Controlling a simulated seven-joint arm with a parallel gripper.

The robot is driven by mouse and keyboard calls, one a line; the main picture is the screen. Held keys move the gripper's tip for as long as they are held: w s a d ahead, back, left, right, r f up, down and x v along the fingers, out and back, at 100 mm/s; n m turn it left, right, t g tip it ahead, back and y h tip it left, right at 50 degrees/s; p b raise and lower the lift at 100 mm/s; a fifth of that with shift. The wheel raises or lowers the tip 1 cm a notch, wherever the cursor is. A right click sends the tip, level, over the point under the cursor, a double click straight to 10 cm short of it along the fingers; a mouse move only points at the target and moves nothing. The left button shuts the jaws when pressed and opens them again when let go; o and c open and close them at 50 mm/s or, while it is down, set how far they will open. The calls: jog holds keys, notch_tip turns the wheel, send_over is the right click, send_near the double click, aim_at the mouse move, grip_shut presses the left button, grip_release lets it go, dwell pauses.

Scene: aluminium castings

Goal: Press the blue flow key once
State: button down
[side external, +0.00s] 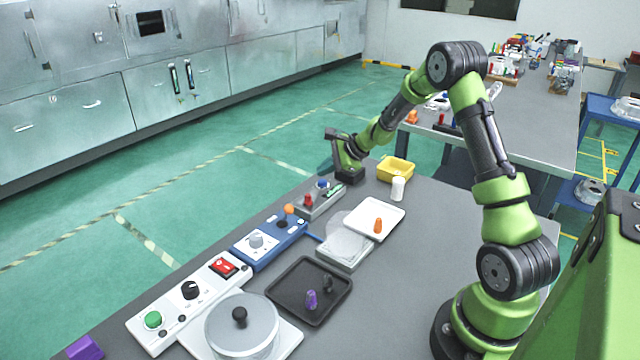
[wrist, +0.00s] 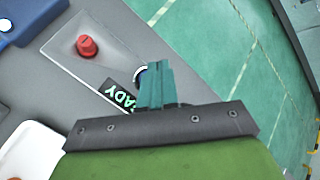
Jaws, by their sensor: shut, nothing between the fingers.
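The blue flow key (side external: 322,184) is a small round button on a grey control panel (side external: 312,210), near the panel's far end. In the wrist view only the key's pale ring and a bit of blue (wrist: 138,77) show; the rest is hidden behind my fingers. My gripper (wrist: 154,68) has its teal fingers together, empty, over or right beside the key. I cannot tell whether the tips touch it. The panel's red knob (wrist: 87,46) and dark READY display (wrist: 118,95) show close by.
The blue panel (side external: 268,242) and a white panel (side external: 190,300) with a green button line the table's left edge. A white tray (side external: 390,207), a yellow bin (side external: 395,168) and a white bottle (side external: 398,188) stand nearby. A black tray (side external: 330,312) lies nearer the camera.

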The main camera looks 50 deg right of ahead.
aim_at(325, 182)
jog(key=shift+f, duration=0.1)
dwell(0.7)
jog(key=shift+f, duration=0.35)
jog(key=shift+f, duration=0.45)
dwell(0.8)
jog(key=shift+r, duration=0.9)
jog(key=shift+r, duration=0.1)
jog(key=shift+r, duration=2.4)
